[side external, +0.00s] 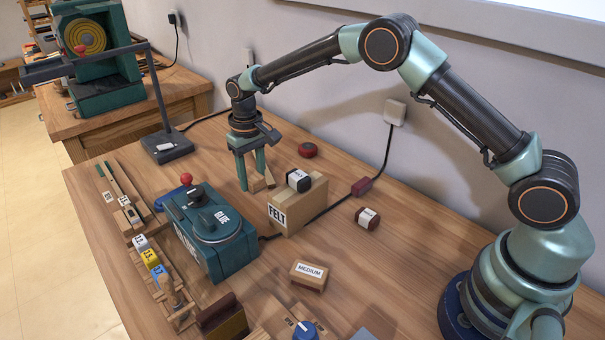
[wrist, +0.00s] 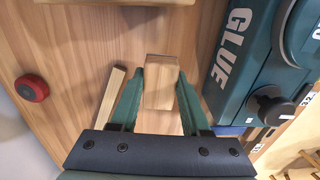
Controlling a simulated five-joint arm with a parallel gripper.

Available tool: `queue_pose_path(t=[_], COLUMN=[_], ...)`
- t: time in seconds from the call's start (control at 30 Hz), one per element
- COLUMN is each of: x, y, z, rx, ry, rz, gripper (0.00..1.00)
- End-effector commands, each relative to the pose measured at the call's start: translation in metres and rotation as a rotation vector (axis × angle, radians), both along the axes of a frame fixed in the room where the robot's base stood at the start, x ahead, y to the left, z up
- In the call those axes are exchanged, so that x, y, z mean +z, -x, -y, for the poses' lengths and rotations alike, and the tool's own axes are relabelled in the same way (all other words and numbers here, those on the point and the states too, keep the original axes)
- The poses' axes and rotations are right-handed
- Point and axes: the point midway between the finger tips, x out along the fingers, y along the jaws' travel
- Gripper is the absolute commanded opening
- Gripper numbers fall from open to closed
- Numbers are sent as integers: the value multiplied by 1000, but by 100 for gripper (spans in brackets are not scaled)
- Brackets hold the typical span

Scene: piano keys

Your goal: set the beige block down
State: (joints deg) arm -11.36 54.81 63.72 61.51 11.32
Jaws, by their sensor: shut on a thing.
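The beige block (wrist: 161,82) is a small light-wood piece held between the two green fingers of my gripper (wrist: 160,95) in the wrist view. My gripper is shut on it. In the side view my gripper (side external: 252,178) points straight down close to the table, behind the FELT box, with the block (side external: 257,184) low at its fingertips. I cannot tell whether the block touches the table. A separate thin wooden piece (wrist: 113,95) lies just outside the left finger in the wrist view.
The FELT box (side external: 302,206) stands close in front-right of my gripper, with a dark labelled roll (side external: 298,180) on top. The teal GLUE machine (side external: 210,235) is on the near side. A red button (side external: 308,150) sits behind.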

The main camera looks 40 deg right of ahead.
Motion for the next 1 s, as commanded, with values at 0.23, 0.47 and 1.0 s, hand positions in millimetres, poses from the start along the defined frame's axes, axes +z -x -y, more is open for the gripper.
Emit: queue_pose_path(t=[0.23,0.47,1.0], x=[-17,-47,-51], y=[0,0,0], z=[0,0,0], rx=[0,0,0], ry=[0,0,0], rz=[-1,0,1], gripper=[0,0,76])
